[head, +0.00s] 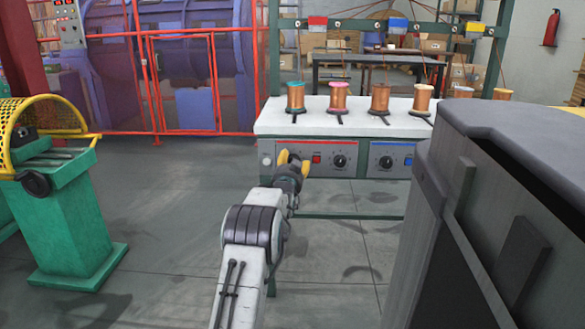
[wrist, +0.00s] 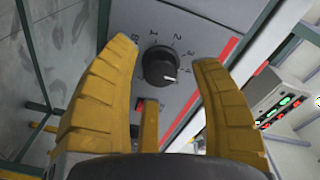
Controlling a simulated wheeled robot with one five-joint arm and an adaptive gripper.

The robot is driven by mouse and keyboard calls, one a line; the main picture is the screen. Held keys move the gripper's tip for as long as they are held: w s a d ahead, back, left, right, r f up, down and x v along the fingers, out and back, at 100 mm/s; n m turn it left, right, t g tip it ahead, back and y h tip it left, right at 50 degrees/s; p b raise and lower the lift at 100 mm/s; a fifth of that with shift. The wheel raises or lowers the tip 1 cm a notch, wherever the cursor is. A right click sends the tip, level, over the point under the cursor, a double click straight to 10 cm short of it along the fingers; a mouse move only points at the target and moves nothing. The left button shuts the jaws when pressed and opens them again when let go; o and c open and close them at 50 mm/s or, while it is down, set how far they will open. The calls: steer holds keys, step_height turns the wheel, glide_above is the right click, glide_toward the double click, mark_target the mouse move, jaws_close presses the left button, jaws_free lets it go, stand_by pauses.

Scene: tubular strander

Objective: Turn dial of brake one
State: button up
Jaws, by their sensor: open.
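The black round dial (head: 339,161) sits on the left control panel, which has a red button beside it, on the front of the white bench. In the wrist view a dial (wrist: 160,66) with a number scale around it shows between and beyond my fingertips; a light pointer mark lies at its lower right. My gripper (head: 294,161) is in front of the panel, left of the dial in the head view. In the wrist view its yellow fingers (wrist: 165,52) are spread with nothing between them; they look apart from the dial.
A second dial (head: 387,161) with a blue button is to the right. Copper spools (head: 339,97) stand on the white bench (head: 285,122). A dark cabinet (head: 465,200) fills the right foreground. A green machine (head: 65,220) stands left. Floor between is clear.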

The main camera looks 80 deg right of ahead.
steer(key=shift+d, duration=0.55)
steer(key=shift+c, duration=0.2)
jaws_close()
stand_by(0.4)
steer(key=shift+w+r+m+y, duration=0.1)
steer(key=shift+m+y, duration=0.05)
steer(key=shift+m, duration=1.7)
steer(key=shift+r+m+y, duration=0.1)
steer(key=shift+m+y, duration=0.05)
steer(key=shift+m, duration=1.7)
